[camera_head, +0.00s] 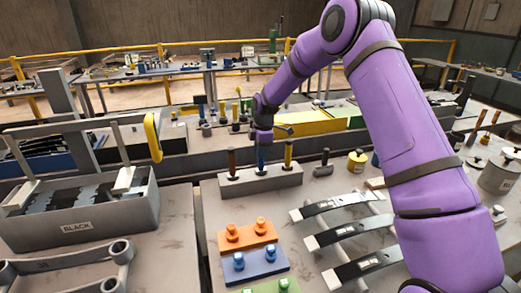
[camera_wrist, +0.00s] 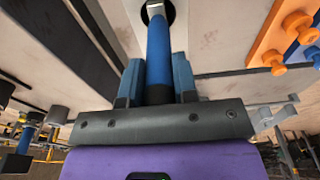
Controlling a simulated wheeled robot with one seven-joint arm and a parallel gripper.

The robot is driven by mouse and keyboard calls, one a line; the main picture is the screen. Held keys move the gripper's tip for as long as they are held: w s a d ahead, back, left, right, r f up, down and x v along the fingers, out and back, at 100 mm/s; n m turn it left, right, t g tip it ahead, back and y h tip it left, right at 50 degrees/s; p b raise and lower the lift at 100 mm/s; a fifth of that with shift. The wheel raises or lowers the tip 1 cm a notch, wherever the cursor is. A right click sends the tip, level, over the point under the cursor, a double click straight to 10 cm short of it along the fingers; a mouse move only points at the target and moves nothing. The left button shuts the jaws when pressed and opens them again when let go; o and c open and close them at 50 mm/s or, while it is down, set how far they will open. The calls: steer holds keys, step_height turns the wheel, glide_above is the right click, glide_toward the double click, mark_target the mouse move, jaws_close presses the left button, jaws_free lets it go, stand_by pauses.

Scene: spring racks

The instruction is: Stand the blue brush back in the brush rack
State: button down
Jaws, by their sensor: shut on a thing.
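The blue brush (camera_head: 262,156) is upright between the jaws of my gripper (camera_head: 262,139). In the wrist view the jaws (camera_wrist: 157,82) are closed around the blue handle (camera_wrist: 158,48). Its silver-coloured end meets a dark round hole at the top of the picture; how deep it sits I cannot tell. The brush rack (camera_head: 262,184) is a grey block below my gripper. A brown-red brush (camera_head: 231,161) stands in it to the left and a yellow brush (camera_head: 288,154) to the right, with the blue brush over the middle.
Orange (camera_head: 247,233), blue (camera_head: 254,264) and green blocks with pegs lie in front of the rack. Dark spring strips (camera_head: 345,203) lie to the right. A grey bin labelled BLACK (camera_head: 82,226) stands left. A dark-handled tool (camera_head: 323,162) is just right of the rack.

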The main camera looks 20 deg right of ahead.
steer(key=shift+f, duration=0.2)
steer(key=shift+c, duration=1.6)
jaws_free()
steer(key=shift+r, duration=3.5)
